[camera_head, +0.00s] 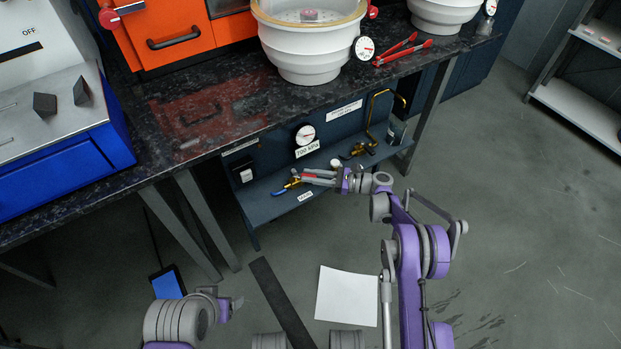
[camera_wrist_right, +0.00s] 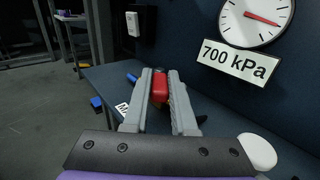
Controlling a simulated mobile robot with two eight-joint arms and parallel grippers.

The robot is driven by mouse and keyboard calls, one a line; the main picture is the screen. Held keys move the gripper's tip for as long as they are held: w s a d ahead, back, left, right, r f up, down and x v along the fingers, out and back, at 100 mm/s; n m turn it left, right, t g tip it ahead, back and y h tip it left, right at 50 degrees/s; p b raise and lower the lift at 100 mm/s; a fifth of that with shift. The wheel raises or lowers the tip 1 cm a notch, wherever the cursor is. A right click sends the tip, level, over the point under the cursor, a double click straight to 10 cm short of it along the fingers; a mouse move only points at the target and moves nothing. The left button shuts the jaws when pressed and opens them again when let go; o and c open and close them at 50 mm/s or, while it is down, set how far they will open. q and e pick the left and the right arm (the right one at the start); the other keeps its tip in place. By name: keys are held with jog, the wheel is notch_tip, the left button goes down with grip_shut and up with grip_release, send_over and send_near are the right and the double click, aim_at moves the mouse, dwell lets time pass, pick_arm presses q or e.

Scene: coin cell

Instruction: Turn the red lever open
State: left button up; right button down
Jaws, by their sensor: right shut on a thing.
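The red lever (camera_wrist_right: 160,87) is between the two grey fingers of my right gripper (camera_wrist_right: 162,80) in the right wrist view, and the fingers are shut on it. In the head view my right gripper (camera_head: 308,176) reaches left over the blue-grey shelf, with a bit of red showing between its fingers. The fingers hide much of the lever and its valve body, so its exact angle is hard to tell. My left gripper (camera_head: 233,303) is low at the lower left of the head view, away from the shelf; its fingers are unclear.
A blue handle (camera_head: 279,192) with brass fittings lies just left of the right gripper. A gauge (camera_head: 305,134) labelled 700 kPa is on the panel above. A brass valve with a bent pipe (camera_head: 372,122) stands to the right. The dark worktop (camera_head: 228,112) overhangs the shelf.

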jog(key=shift+w+n+g, duration=0.25)
jog(key=shift+n+g, duration=0.25)
jog(key=shift+g, duration=0.2)
jog(key=shift+a, duration=0.1)
jog(key=c, duration=0.7)
grip_release()
jog(key=d, duration=0.3)
jog(key=s+d+p, duration=0.1)
jog(key=d, duration=0.6)
jog(key=shift+s+d+p, duration=0.15)
jog(key=shift+d+p, duration=0.25)
